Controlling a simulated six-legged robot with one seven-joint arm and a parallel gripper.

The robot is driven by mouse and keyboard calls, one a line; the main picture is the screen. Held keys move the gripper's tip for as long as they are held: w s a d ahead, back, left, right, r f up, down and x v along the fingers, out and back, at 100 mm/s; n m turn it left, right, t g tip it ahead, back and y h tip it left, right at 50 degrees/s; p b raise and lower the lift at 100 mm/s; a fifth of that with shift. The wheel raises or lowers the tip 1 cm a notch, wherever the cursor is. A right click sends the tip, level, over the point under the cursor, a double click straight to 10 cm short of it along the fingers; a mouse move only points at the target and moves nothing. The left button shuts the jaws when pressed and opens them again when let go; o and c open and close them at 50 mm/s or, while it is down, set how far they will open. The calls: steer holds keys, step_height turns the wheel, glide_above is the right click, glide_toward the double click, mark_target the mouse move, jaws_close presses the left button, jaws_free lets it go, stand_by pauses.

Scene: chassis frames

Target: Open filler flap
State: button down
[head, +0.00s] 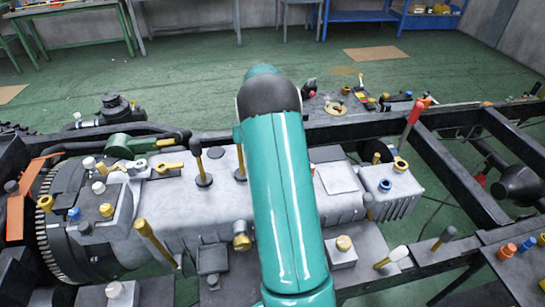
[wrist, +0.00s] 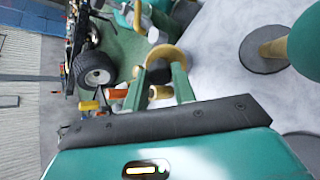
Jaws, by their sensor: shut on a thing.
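My gripper (wrist: 160,78) shows in the wrist view, its two green fingers reaching up from the dark bar of the hand. The fingers are closed on a tan, round, ring-like part (wrist: 166,56) above a pale grey surface. I cannot tell for sure whether this part is the filler flap, or whether it is tilted or flat. In the head view my green arm covers the middle of the grey gearbox housing (head: 205,205), and my gripper is hidden behind it.
Near the arm, upright yellow-and-black levers (head: 200,165), a yellow lever handle (head: 168,167) and a red-topped lever (head: 413,115) stick up. Black chassis rails (head: 450,170) run around the housing. A wheel (wrist: 95,68) shows in the wrist view.

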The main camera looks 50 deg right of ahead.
stand_by(0.3)
steer(key=c, duration=1.1)
jaws_free()
steer(key=shift+c, duration=0.2)
